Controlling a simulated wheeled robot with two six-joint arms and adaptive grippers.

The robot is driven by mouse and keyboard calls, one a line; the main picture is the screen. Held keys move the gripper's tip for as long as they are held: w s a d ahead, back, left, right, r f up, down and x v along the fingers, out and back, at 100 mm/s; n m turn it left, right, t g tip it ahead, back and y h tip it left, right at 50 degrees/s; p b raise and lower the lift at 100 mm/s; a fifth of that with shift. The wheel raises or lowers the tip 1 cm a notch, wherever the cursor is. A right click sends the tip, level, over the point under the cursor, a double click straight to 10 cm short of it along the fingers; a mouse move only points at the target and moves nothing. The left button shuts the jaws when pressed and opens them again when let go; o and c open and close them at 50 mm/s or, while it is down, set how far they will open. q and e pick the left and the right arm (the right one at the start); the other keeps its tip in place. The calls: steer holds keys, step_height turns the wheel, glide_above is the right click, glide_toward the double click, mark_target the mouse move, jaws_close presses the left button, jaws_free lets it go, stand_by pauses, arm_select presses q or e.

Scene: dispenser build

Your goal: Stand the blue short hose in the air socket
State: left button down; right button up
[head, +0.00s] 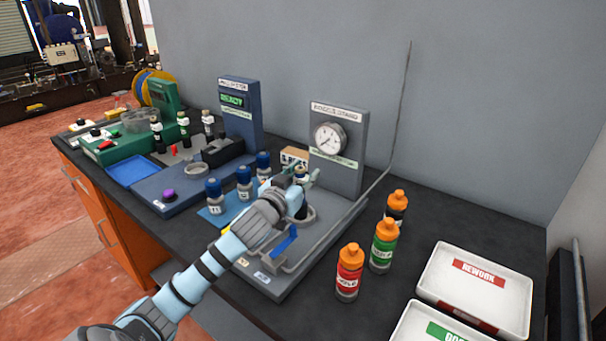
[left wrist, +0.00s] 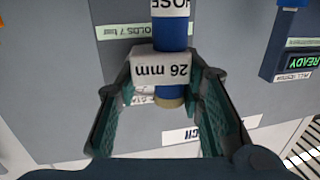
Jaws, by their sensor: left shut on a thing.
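My left gripper (head: 306,180) is over the grey gauge stand, in front of its upright panel. In the left wrist view the gripper (left wrist: 162,100) is shut on the blue short hose (left wrist: 174,36), which has a white "HOSE" label, a white "26 mm" tag and a tan end. In the head view the gripper mostly hides the held hose. I cannot single out the air socket; a grey ring on the stand base (head: 262,277) is partly hidden below the gripper. My right gripper is in neither view.
The upright panel (head: 352,180) carries a round gauge (head: 330,138). A blue piece (head: 285,240) lies on the stand base. Blue-capped bottles (head: 244,182) stand left of the gripper. Orange-capped bottles (head: 349,273) and a white REWORK tray (head: 437,292) are at right.

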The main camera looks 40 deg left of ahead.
arm_select(q)
steer(key=shift+f, duration=0.15)
steer(key=c, duration=1.4)
jaws_free()
steer(key=shift+o, duration=0.2)
steer(key=shift+s, duration=0.1)
steer(key=p+v, duration=0.4)
steer(key=v, duration=0.7)
